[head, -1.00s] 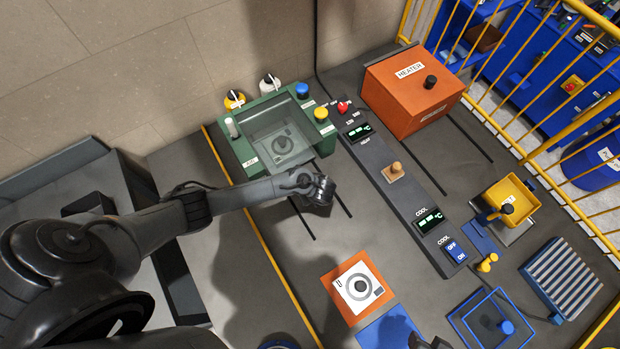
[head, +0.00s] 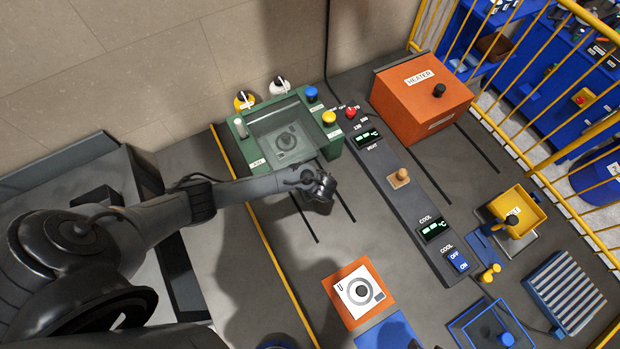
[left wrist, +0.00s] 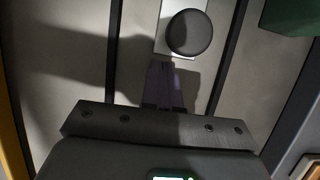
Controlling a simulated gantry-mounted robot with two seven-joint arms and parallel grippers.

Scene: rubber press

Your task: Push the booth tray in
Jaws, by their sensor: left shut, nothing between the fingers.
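The green booth (head: 243,148) stands against the back wall with a clear top. A dark round knob (head: 287,141) shows through it. My left gripper (head: 322,190) is just in front of the booth, over the dark rails (head: 304,218) on the bench, and is shut and empty. In the left wrist view, the shut fingers (left wrist: 164,66) point at the near edge of a light plate (left wrist: 170,50) bearing a dark knob (left wrist: 188,32). Whether they touch it is hard to tell. The tray is mostly hidden. My right gripper is not clearly visible.
A control strip (head: 418,205) with displays and a wooden knob runs right of the booth. The orange heater (head: 420,98) stands beyond it. An orange-framed plate (head: 358,262) lies in front. Bare bench lies between this plate and the rails.

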